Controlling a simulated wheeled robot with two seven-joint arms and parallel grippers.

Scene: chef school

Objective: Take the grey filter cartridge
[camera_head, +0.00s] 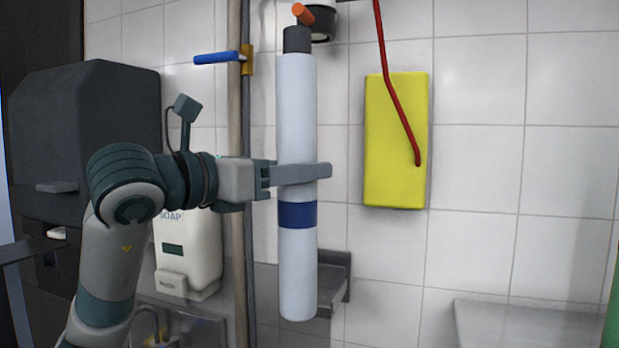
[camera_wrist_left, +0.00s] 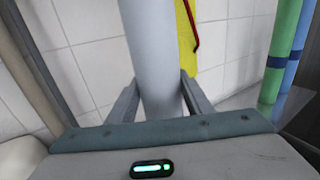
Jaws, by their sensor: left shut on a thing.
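The filter cartridge (camera_head: 297,110) is a long pale grey cylinder with a blue band and a dark grey neck at its top. It is upright, in front of the tiled wall, and its neck is just below an orange handle (camera_head: 303,13) and a dark round fitting (camera_head: 321,24). I cannot tell whether neck and fitting are joined. My left gripper (camera_head: 300,174) reaches in from the left and is shut on the cartridge around its middle, above the blue band. The wrist view shows the pale cylinder (camera_wrist_left: 152,50) between the two fingers. My right gripper is not in view.
A yellow panel (camera_head: 385,150) with a red lever (camera_head: 397,110) is right of the cartridge. A blue-handled valve (camera_head: 217,58) and vertical pipe are left, near a soap dispenser (camera_head: 188,240). Green (camera_wrist_left: 283,30) and blue (camera_wrist_left: 301,38) cylinders stand right in the wrist view.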

